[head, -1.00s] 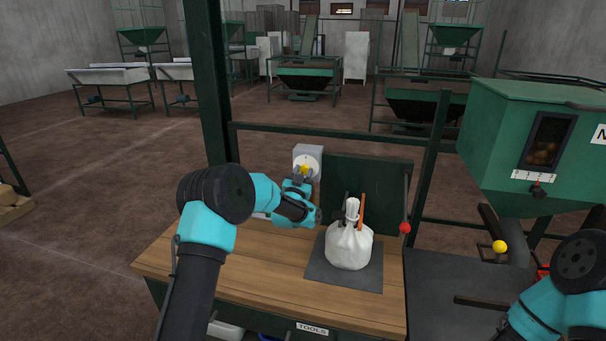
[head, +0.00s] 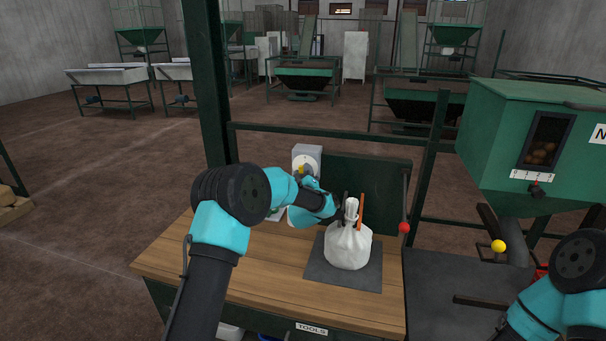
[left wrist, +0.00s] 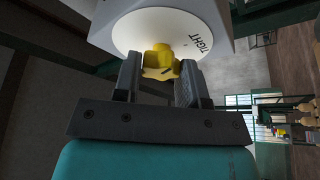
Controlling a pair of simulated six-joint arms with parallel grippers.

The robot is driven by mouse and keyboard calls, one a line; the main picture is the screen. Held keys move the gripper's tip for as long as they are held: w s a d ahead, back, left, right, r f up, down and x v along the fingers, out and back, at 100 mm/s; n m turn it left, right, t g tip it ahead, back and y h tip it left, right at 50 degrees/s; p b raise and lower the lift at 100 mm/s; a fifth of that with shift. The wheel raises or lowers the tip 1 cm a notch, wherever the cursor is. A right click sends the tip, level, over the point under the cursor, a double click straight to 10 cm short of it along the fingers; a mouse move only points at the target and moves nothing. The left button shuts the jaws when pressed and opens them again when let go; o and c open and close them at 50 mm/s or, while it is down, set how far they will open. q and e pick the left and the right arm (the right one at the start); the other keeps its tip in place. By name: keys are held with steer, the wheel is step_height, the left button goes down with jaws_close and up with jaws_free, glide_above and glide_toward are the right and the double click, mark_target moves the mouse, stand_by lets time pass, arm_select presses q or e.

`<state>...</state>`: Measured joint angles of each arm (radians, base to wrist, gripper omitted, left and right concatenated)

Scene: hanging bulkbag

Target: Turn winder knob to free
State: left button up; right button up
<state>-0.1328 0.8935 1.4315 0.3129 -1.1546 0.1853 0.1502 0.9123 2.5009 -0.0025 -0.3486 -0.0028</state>
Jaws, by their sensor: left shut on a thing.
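The winder knob (left wrist: 159,62) is yellow and sits on a white round dial marked TIGHT (left wrist: 190,25) in the left wrist view. In the head view the knob (head: 302,169) is partly hidden by my left gripper, on the front of a grey box (head: 306,151). My left gripper (left wrist: 160,80) is shut on the knob, with one dark finger on each side of it. In the head view my left gripper (head: 304,178) reaches up to the dial. My right gripper is out of view; only part of its arm shows at the lower right.
A tied white bag (head: 348,248) stands on a dark mat (head: 318,275) on the wooden bench (head: 240,285), right of my left arm. A lever with a red ball (head: 404,228) is further right. A green hopper (head: 500,130) overhangs the right side.

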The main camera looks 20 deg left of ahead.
arm_select(q)
steer(key=n+g+h, duration=0.2)
steer(key=n, duration=0.6)
steer(key=n+g+h, duration=0.2)
steer(key=n, duration=0.6)
steer(key=n+g+h, duration=0.2)
steer(key=n, duration=0.6)
steer(key=shift+a+r+g, duration=0.25)
steer(key=shift+r+g, duration=0.1)
steer(key=shift+g, duration=0.05)
steer(key=shift+n+h, duration=0.3)
steer(key=shift+n, duration=0.1)
steer(key=shift+s+d+f+n+h, duration=0.15)
steer(key=shift+f+n+h, duration=0.15)
steer(key=shift+n+h, duration=0.25)
steer(key=shift+r+n, duration=0.25)
steer(key=shift+r, duration=0.1)
steer(key=o, duration=0.9)
